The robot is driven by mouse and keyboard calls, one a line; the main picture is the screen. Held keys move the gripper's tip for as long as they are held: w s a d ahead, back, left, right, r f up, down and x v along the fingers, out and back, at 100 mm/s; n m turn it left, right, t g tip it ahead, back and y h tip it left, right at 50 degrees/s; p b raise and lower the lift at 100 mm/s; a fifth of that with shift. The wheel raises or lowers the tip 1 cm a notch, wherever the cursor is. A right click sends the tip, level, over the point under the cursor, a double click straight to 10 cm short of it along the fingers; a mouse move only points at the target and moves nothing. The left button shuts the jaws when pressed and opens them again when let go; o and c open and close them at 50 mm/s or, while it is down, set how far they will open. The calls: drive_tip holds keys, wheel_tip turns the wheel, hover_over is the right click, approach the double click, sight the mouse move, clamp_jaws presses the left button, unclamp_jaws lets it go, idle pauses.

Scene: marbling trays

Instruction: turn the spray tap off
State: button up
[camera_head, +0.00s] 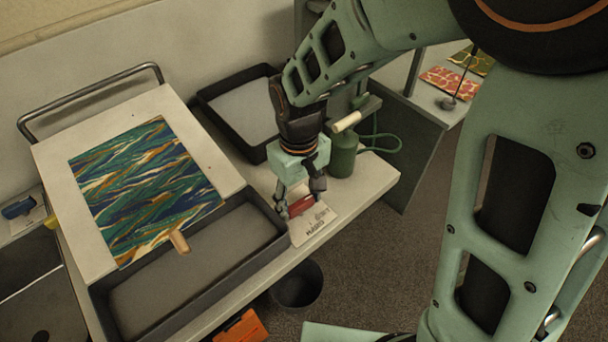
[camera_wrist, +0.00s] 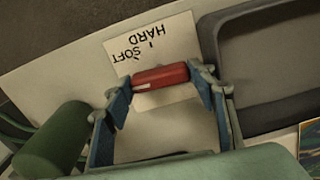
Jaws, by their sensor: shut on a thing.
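My gripper (camera_head: 300,199) reaches down at the right end of the white bench. Its fingers are shut on a small red block (camera_wrist: 160,75) with a pale mark on one side. The block lies across the jaws, low over a white card (camera_head: 318,228) lettered SOFT and HARD; I cannot tell whether it touches the card. A green canister (camera_head: 342,158) with a cream handle (camera_head: 346,122) and a green hose (camera_head: 385,143) stands just behind my gripper. No part is clearly recognisable as the spray tap. The canister also shows at the lower left of the wrist view (camera_wrist: 50,142).
A dark tray (camera_head: 125,323) lies at the bench front, another (camera_head: 215,92) at the back. A marbled sheet (camera_head: 140,180) lies on a white board (camera_head: 60,150), with a wooden-looking piece (camera_head: 179,241) near its edge. A dark bin (camera_head: 297,285) stands on the floor.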

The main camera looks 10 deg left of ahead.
sight(301, 202)
drive_tip(key=shift+n, duration=0.5)
drive_tip(key=o, duration=1.2)
drive_tip(key=shift+c, duration=0.2)
drive_tip(key=shift+r, duration=4.05)
drive_tip(key=shift+w+d, duration=0.1)
